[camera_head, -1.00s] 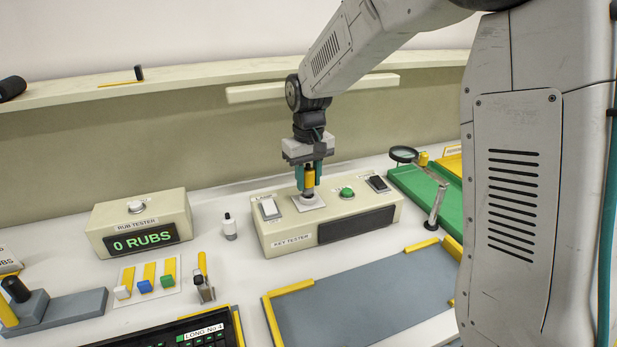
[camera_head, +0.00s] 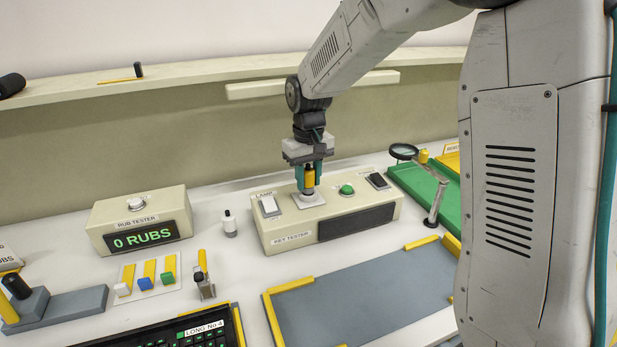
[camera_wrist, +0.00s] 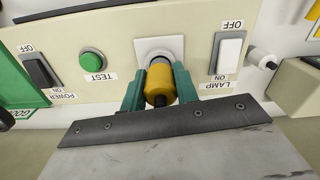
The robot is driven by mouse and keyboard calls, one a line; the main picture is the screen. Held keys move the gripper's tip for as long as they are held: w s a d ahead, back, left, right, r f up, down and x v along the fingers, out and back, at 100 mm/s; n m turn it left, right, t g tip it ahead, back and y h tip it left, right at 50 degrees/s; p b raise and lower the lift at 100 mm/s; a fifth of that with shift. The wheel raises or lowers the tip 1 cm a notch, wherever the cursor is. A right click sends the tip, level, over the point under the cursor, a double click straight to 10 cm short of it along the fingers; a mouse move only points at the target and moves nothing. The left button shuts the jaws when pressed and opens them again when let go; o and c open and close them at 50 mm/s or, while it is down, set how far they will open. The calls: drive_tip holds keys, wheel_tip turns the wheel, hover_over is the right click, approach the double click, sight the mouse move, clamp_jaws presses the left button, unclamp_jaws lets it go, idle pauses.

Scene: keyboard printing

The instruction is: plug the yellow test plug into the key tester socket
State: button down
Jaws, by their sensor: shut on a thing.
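The yellow test plug (camera_head: 309,179) is held upright between the teal fingers of my gripper (camera_head: 308,180), which is shut on it. In the wrist view the yellow plug (camera_wrist: 160,84) sits between both fingers, its far end at the round socket (camera_wrist: 158,56) on a white square plate. The plate (camera_head: 306,201) is on top of the cream key tester (camera_head: 290,239). The plug's lower end is at the socket; how deep it sits cannot be told, as the plug and fingers hide part of the opening.
The lamp switch (camera_head: 270,206), green test button (camera_head: 346,189) and power switch (camera_head: 377,181) flank the socket. A green tray (camera_head: 405,180) with a magnifier (camera_head: 404,152) is right.

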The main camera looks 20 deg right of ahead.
drive_tip(key=shift+f, duration=0.15)
drive_tip(key=shift+f, duration=0.6)
drive_tip(key=c, duration=1)
unclamp_jaws()
drive_tip(key=shift+r, duration=2.95)
wheel_tip(320, 180, up, 8)
